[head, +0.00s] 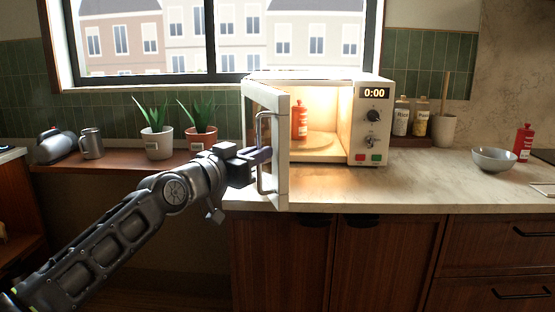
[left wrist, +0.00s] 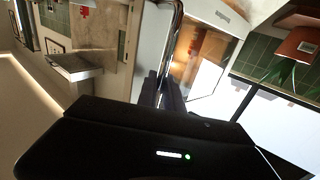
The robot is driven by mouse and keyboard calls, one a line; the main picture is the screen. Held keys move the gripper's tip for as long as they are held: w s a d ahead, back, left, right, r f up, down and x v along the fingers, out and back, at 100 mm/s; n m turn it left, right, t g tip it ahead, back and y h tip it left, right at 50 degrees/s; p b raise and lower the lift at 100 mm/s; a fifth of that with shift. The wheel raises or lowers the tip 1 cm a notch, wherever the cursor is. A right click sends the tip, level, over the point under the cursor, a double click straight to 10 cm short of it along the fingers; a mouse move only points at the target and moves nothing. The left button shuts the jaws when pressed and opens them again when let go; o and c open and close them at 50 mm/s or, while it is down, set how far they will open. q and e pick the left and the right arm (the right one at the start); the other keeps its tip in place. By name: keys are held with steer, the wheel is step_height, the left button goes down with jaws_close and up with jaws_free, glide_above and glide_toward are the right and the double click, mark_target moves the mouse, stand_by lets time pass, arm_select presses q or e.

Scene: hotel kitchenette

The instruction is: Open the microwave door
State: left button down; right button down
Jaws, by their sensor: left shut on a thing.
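The microwave (head: 373,125) stands on the counter, its lit cavity facing me. Its white door (head: 283,160) is swung open toward me on the left side, at a wide angle. A metal bar handle (head: 260,150) runs upright along the door's outer face. My left gripper (head: 262,155) is at the handle and shut on it. In the left wrist view the handle (left wrist: 171,45) runs between the dark fingers, with the lit cavity behind. A red bottle (head: 300,120) stands inside the microwave on the round plate. My right gripper is not in view.
Two condiment bottles (head: 401,118), a utensil pot (head: 443,130), a grey bowl (head: 494,159) and a red bottle (head: 523,143) stand right of the microwave. The counter front is clear.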

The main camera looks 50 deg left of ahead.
arm_select(q)
steer(key=s+a+m+h, duration=0.2)
steer(key=s+a+h, duration=0.1)
steer(key=s, duration=0.2)
steer(key=shift+s+a+r+t+b, duration=0.15)
steer(key=shift+s+a+t+b, duration=0.15)
steer(key=shift+t+b, duration=0.1)
steer(key=c, duration=1.8)
jaws_free()
steer(key=shift+w, duration=0.1)
steer(key=shift+h, duration=0.3)
steer(key=s, duration=0.7)
steer(key=shift+s+d, duration=0.35)
steer(key=shift+d, duration=0.05)
